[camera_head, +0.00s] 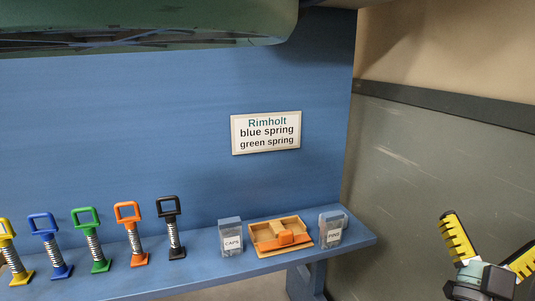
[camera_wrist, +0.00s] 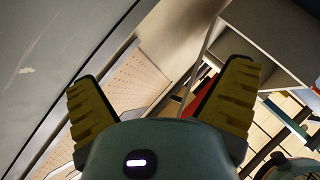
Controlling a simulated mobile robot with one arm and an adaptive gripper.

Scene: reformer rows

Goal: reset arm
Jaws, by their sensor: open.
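My gripper (camera_head: 490,245) is at the lower right in the head view, to the right of the blue shelf and apart from it. Its two yellow and black fingers are spread, with nothing between them. In the wrist view the open gripper (camera_wrist: 160,110) faces a grey panel, a perforated tan board and a pale cabinet, none of them touched. Most of my arm is outside the head view.
A blue shelf (camera_head: 205,272) holds a row of springs with handles: yellow (camera_head: 12,262), blue (camera_head: 51,248), green (camera_head: 93,243), orange (camera_head: 134,236) and black (camera_head: 173,229). A CAPS container (camera_head: 230,231), orange tray (camera_head: 262,243) and PINS container (camera_head: 331,222) stand rightward. A sign (camera_head: 266,132) hangs above.

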